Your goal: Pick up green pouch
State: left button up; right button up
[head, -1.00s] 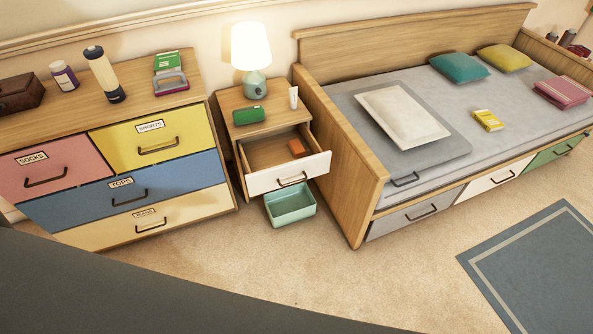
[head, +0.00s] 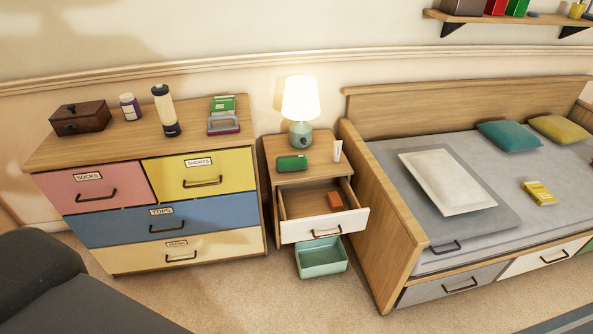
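The green pouch (head: 291,163) lies on top of the wooden nightstand (head: 270,146), at its left front, in front of the lamp. It is small, dark green and unobstructed. Neither of my grippers shows in the head view.
The nightstand's drawer (head: 325,226) is open, with an orange-brown item (head: 335,201) inside. A lit lamp (head: 300,105) and a white tube (head: 337,151) stand near the pouch. A teal bin (head: 321,257) sits on the floor below. A dresser (head: 160,215) stands left, a bed (head: 395,230) right.

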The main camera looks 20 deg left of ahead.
aim_at(291, 162)
jog(key=i+j+z, duration=0.15)
jog(key=z, duration=0.3)
jog(key=i+j+z, duration=0.1)
jog(key=j+z, duration=0.2)
jog(key=z, duration=0.15)
jog(key=i+j+z, duration=0.15)
jog(key=j, duration=0.3)
jog(key=j+z, duration=0.2)
jog(key=j, duration=0.25)
jog(key=i+j, duration=0.1)
jog(key=j, duration=0.4)
jog(key=i+j, duration=0.1)
jog(key=j, duration=0.45)
jog(key=i+j, duration=0.1)
jog(key=j, duration=0.4)
jog(key=i+j+z, duration=0.1)
jog(key=j, duration=0.4)
